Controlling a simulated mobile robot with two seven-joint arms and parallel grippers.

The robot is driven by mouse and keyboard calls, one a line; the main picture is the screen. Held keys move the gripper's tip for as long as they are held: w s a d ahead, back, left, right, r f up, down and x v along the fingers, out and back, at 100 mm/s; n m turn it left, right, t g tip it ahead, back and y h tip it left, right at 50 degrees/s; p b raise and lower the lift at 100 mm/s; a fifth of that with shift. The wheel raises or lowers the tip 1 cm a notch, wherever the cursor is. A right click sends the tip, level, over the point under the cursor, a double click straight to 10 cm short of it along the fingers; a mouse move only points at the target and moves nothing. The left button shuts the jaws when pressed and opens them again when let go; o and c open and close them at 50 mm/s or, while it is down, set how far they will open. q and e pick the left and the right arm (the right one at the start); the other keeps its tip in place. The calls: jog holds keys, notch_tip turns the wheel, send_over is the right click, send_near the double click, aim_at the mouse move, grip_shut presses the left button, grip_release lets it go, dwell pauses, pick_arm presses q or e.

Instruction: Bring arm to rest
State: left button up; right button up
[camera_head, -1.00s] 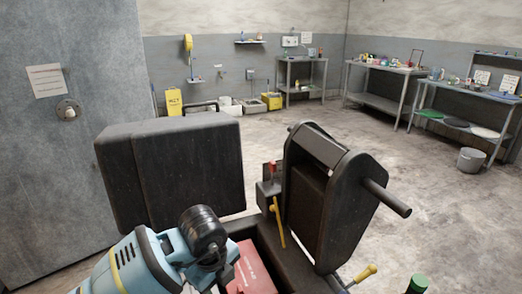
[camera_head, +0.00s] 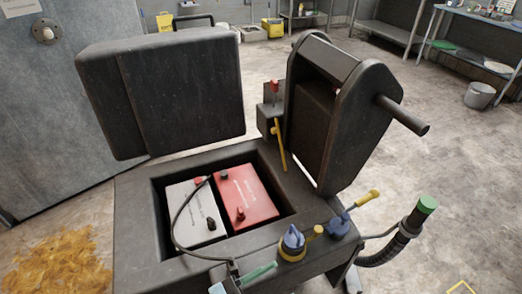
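Neither of my grippers shows in the head view, and no arm is clearly in view. In front of me is a dark machine (camera_head: 140,205) with an open compartment. A white battery (camera_head: 193,213) and a red battery (camera_head: 245,195) sit side by side in it. A black cable (camera_head: 176,222) arches over the white battery and runs to the compartment's front edge. A large dark cover (camera_head: 165,90) stands raised behind the compartment.
A dark upright housing (camera_head: 335,110) with a protruding bar rises at the right. Blue-and-yellow fittings (camera_head: 292,243) and a green-capped hose (camera_head: 403,237) are at the front right. Orange-yellow debris (camera_head: 60,265) lies on the floor at left. Open floor lies behind and to the right.

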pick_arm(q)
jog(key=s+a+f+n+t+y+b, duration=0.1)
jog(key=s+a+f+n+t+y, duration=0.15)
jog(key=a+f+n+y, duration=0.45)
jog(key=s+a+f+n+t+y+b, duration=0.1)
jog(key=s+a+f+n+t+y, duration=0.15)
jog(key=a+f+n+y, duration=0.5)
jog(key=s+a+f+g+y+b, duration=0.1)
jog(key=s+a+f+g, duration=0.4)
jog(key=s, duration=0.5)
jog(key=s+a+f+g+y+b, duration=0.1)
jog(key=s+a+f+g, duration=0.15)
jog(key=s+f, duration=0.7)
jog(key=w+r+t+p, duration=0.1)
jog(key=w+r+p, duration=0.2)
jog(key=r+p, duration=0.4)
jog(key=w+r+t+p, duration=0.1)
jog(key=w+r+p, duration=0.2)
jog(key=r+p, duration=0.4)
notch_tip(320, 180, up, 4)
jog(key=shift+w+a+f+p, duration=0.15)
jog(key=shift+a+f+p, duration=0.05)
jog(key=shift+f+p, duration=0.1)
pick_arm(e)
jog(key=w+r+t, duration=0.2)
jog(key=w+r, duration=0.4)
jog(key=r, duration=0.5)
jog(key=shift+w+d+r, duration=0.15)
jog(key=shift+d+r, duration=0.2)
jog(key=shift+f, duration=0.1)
